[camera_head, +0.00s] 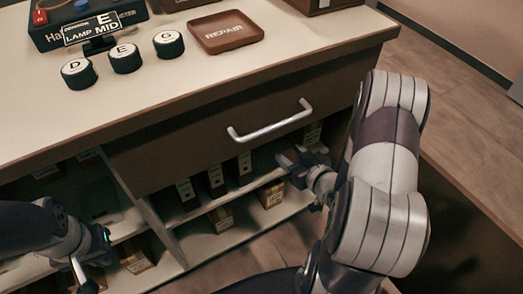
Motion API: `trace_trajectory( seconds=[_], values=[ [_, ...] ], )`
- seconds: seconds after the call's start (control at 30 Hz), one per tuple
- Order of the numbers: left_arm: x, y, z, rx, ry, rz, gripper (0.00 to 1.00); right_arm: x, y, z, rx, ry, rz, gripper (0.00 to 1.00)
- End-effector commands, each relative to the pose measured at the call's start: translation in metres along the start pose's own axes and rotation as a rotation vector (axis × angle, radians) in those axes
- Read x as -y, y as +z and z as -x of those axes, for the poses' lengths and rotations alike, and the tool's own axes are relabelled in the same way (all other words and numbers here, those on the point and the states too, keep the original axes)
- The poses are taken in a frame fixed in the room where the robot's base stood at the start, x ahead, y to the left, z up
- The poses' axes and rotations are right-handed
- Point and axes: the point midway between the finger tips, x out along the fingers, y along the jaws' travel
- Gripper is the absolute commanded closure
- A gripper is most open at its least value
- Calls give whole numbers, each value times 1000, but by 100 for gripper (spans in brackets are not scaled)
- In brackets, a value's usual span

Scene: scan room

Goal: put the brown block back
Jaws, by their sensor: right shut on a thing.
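My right gripper (290,161) reaches into the open shelving under the drawer, at the upper shelf. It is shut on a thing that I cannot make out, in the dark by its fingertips. No brown block can be told apart for certain. Small brown boxes with pale labels stand on the shelves, one just below the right gripper (272,194) and another further left (222,217). My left gripper (85,270) is low at the left, in front of the lower shelf. Its fingers are partly cut off, and their opening is unclear.
The closed drawer (200,143) has a metal handle (270,122) just above the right gripper. Dark binders (216,179) stand on the upper shelf. The countertop holds a brown REPAIR tray (226,31), round lettered knobs (125,58) and a dark device (90,20). Its front half is clear.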

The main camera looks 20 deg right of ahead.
Motion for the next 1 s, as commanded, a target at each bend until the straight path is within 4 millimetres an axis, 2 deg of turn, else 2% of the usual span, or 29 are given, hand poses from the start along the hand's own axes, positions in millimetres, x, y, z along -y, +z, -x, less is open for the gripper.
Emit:
trace_trajectory(
  seconds=[0.03, 0.2, 0.3, 0.4, 0.53, 0.7, 1.0],
  values=[
    [0, 2, -15, 1, 0, 0, 100, 0, 11, -16, -2, -6, 4, 90],
    [0, 7, -50, 2, 0, 0, 100, -5, 25, -75, -3, -5, 3, 90],
    [0, 8, -63, 2, 0, 0, 100, -9, 28, -102, -3, -3, 2, 90],
    [0, 9, -69, 1, 0, 0, 100, -12, 28, -118, -3, -1, 1, 90],
    [0, 10, -77, 1, 0, 0, 100, -12, 34, -126, 0, 0, -1, 90],
    [0, 13, -105, 1, 0, 0, 100, -13, 66, -137, -1, 0, -1, 90],
    [0, 12, -101, 1, 0, 0, 100, -13, 64, -136, -1, 0, 0, 90]
  ],
)
